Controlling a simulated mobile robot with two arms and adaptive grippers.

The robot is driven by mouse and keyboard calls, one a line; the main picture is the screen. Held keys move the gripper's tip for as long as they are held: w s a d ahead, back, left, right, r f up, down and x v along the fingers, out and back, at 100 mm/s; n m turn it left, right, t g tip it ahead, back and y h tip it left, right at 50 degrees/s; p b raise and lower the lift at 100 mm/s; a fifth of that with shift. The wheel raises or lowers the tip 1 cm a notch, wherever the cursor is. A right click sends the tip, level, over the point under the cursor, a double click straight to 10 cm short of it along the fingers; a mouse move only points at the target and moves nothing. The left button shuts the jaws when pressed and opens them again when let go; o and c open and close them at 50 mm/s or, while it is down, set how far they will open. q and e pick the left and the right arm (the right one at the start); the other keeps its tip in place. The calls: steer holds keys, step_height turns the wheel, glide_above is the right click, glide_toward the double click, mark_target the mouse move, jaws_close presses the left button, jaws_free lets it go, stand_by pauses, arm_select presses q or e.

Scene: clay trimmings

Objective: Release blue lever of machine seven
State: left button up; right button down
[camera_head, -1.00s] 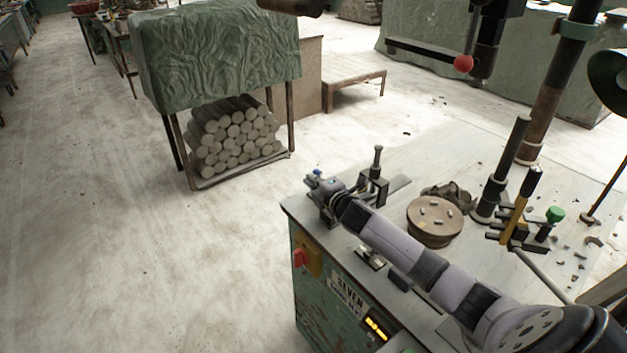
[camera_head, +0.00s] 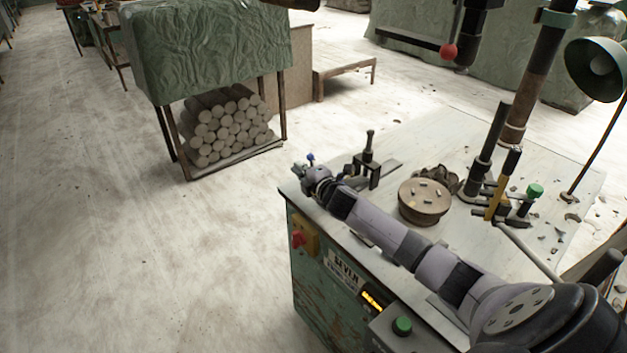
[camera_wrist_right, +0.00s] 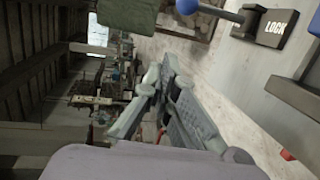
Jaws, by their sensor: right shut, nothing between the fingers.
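Machine seven (camera_head: 310,285) is a green cabinet with a pale top and a SEVEN plate on its front. The blue lever knob (camera_head: 311,157) shows small at the top's far left corner. In the right wrist view the blue knob (camera_wrist_right: 187,6) is at the top edge, on a metal rod beside a dark LOCK block (camera_wrist_right: 272,28). My right gripper (camera_head: 299,171) is at that corner, just left of and below the knob in the head view. In the wrist view my right gripper (camera_wrist_right: 160,82) is shut and empty, apart from the knob. My left gripper is not seen.
A round turntable (camera_head: 424,203) with small clay bits, a yellow-handled lever (camera_head: 503,185) and a green knob (camera_head: 534,190) are on the top. A red switch (camera_head: 298,239) is on the front. A covered rack of clay logs (camera_head: 222,128) stands behind; the floor between is clear.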

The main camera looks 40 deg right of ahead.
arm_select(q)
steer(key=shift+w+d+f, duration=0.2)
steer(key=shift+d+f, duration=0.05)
arm_select(e)
steer(key=v, duration=0.9)
steer(key=shift+d+r, duration=0.3)
steer(key=shift+r, duration=0.1)
